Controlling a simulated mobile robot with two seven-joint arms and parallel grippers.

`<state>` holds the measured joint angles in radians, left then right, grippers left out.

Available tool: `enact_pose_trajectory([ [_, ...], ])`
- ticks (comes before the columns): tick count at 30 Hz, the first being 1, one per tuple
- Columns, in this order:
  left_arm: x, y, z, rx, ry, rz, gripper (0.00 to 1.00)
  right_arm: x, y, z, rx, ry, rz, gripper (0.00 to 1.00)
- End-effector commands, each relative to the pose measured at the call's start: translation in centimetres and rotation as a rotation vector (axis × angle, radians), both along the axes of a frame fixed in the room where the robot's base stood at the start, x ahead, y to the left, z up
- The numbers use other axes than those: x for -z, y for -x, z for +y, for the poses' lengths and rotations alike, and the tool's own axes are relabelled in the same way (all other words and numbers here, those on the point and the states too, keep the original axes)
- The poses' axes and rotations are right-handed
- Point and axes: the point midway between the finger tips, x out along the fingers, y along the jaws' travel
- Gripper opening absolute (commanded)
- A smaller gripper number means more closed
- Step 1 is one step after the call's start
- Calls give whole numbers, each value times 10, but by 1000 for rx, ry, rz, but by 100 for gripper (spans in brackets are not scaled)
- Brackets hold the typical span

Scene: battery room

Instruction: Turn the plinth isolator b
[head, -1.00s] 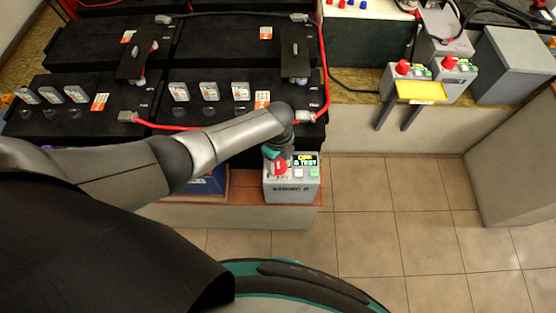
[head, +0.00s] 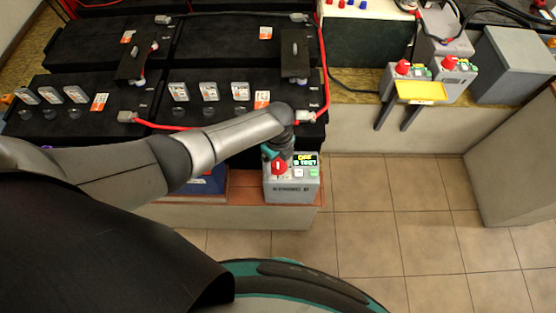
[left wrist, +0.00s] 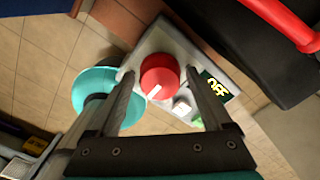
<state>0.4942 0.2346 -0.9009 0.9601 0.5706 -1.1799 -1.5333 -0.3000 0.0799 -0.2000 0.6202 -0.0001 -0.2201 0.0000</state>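The plinth isolator is a grey box (head: 291,188) with a red rotary knob (head: 279,167), small buttons and a lit display (head: 305,160). It stands on the low plinth before the batteries. In the left wrist view the knob (left wrist: 160,77) has a white mark, and the display (left wrist: 216,87) reads OFF. My left gripper (head: 274,154) is just at the knob in the head view. In the left wrist view its fingers (left wrist: 160,82) are apart, one on each side of the knob, with a visible gap. My right gripper is not in view.
Black batteries (head: 225,95) with red cables stand behind. The tiled floor (head: 400,220) is clear.

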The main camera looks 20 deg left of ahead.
Motion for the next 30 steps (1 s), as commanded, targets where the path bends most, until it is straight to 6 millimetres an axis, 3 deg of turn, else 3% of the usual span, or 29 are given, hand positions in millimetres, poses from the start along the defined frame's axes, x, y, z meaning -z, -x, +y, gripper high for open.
enact_pose_trajectory([
  [9,-1,0,0,-2,0,0,90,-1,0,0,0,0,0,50],
  [14,-15,-1,1,-1,0,-1,90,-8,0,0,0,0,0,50],
  [30,-124,-1,0,0,1,-3,90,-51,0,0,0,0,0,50],
])
